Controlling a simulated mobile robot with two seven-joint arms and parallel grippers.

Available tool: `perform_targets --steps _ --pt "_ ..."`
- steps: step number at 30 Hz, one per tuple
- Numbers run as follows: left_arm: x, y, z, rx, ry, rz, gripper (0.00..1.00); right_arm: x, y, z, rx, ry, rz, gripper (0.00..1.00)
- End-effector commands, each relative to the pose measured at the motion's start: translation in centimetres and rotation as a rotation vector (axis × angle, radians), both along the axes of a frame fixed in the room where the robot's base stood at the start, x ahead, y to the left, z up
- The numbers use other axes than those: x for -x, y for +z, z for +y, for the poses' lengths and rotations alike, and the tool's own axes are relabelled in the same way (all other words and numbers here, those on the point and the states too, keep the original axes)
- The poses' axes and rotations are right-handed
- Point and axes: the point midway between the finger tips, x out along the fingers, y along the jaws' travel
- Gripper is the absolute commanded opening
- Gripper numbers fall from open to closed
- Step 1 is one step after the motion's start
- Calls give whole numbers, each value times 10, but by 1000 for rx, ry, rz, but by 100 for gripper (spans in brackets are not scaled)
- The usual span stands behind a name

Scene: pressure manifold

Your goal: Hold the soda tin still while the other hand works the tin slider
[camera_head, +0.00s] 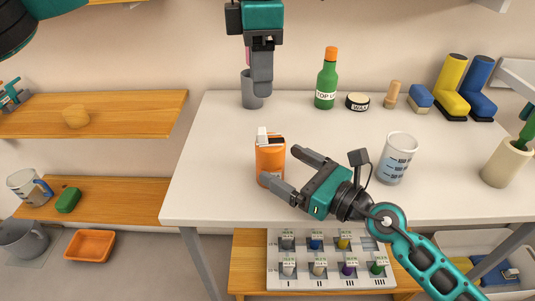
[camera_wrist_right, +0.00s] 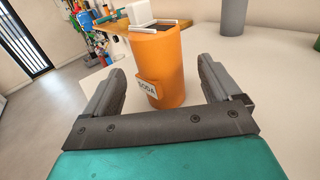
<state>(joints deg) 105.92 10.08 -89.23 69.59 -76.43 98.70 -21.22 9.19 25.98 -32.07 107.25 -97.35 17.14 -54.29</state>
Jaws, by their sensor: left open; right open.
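The orange soda tin (camera_head: 270,161) stands upright on the white table, near its front left. Its top has a white tin slider (camera_head: 262,134) and a dark opening. In the right wrist view the soda tin (camera_wrist_right: 158,68) stands between and beyond the fingers, with its SODA label and the white slider (camera_wrist_right: 139,12) on top. My right gripper (camera_head: 286,173) is open around the near side of the tin, with a finger on either side; I cannot tell whether either touches. My left gripper (camera_head: 262,85) is open, hanging pointed down behind the tin, in front of a grey cup.
The grey cup (camera_head: 248,92), a green bottle (camera_head: 326,84) and a wax tin (camera_head: 357,101) stand at the back. A measuring beaker (camera_head: 397,160) stands right of my right gripper. Boots (camera_head: 452,92) and a beige pot (camera_head: 503,165) are further right. Table between tin and bottle is clear.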

Motion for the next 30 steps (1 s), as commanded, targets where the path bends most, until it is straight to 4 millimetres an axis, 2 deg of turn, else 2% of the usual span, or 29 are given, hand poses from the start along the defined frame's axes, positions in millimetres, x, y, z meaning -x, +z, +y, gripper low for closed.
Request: perform_targets --steps 3,9,15,23,30 --pt "0 0 0 0 0 0 43 -16 1 19 -4 0 0 91" --pt "0 0 0 0 0 0 43 -33 0 40 -3 0 2 91" --pt "0 0 0 0 0 0 43 -40 0 49 0 1 2 91" --pt "0 0 0 0 0 0 43 -40 0 50 0 1 2 91" --pt "0 0 0 0 0 0 43 -40 0 50 0 1 2 69"
